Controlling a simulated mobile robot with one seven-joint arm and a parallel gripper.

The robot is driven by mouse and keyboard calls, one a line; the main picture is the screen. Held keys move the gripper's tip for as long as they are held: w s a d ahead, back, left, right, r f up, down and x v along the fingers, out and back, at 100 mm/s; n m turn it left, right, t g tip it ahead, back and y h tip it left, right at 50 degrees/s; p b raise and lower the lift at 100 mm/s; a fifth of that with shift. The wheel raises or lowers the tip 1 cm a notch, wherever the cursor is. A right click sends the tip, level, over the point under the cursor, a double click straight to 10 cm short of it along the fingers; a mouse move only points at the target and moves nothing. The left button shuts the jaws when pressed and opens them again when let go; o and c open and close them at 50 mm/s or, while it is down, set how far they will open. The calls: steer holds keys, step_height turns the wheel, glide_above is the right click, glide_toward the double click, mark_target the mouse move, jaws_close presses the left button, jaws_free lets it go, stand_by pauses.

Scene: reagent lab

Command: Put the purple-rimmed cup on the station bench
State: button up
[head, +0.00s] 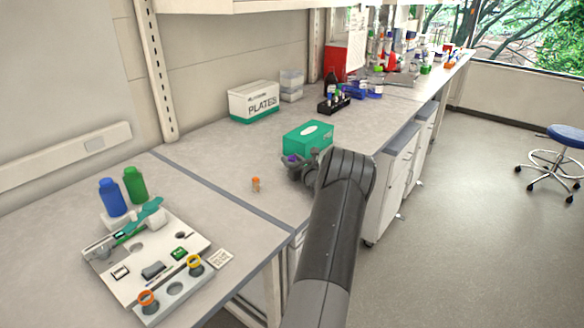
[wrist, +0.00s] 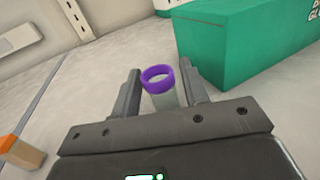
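The purple-rimmed cup (wrist: 158,80) stands between the two fingers of my gripper (wrist: 158,88) in the wrist view. Its rim is purple and its body pale. Small gaps seem to show between the cup and the fingers, so my gripper looks open around it. In the head view my gripper (head: 298,168) is low over the right-hand bench, and the purple rim (head: 292,158) shows just at it. The left-hand bench (head: 225,285) carries a white station board (head: 130,280) with an orange-rimmed cup (head: 148,299) and a yellow-rimmed cup (head: 195,263).
A green box (head: 307,139) stands just behind my gripper. A small orange-topped item (head: 256,184) stands to its left. A white PLATES box (head: 254,101) is further back. Blue (head: 112,198) and green (head: 135,185) bottles stand behind the board. A dark seam (head: 225,193) divides the benches.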

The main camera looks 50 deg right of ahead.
jaws_close()
steer(key=shift+r, duration=0.45)
steer(key=r, duration=0.3)
steer(key=shift+s+d+r, duration=0.1)
steer(key=shift+s+r, duration=0.3)
steer(key=s+d+r, duration=0.1)
steer(key=s+r, duration=0.5)
steer(key=s, duration=0.4)
steer(key=shift+s+d+r, duration=0.15)
steer(key=shift+s+d, duration=0.05)
steer(key=shift+s, duration=0.2)
